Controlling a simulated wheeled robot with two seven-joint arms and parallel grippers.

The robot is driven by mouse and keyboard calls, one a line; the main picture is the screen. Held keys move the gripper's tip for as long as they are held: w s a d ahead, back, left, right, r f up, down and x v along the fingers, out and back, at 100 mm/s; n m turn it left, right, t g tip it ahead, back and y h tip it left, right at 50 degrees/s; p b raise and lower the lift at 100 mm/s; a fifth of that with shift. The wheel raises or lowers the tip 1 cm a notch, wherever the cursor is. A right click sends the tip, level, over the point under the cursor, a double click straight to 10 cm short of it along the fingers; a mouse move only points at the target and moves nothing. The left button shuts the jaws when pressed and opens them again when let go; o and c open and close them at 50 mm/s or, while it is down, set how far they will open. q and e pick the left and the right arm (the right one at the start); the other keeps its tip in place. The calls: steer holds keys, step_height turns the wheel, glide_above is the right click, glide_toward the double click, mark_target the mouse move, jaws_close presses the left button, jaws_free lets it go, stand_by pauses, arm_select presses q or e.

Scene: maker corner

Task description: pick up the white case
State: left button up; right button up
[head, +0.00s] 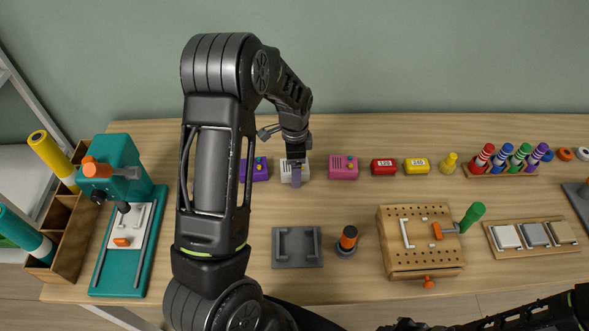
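The white case (285,173) is a small pale box with dark slots on its face. It stands on the bench in a row with other small cases, between a purple one and a pink one. My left gripper (296,172) points down at it from above, and a grey finger lies across the front of the case. The other finger is hidden, so I cannot tell whether the gripper is closed on the case. My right arm comes in low at the right, and only dark parts at its end show at the bottom edge; its fingertips cannot be made out.
The purple case (260,170) and pink case (343,167) stand close on either side. Red (383,167) and yellow (417,166) boxes follow rightward. A grey tray (297,262), a black-orange knob (347,239) and a wooden pegboard block (424,262) lie nearer. A teal press (122,152) stands left.

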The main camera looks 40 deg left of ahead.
arm_select(q)
steer(key=shift+c, duration=0.3)
steer(key=c, duration=1.5)
steer(key=shift+r, duration=0.1)
step_height(320, 180, up, 10)
steer(key=shift+f+b, duration=0.1)
steer(key=shift+b, duration=0.65)
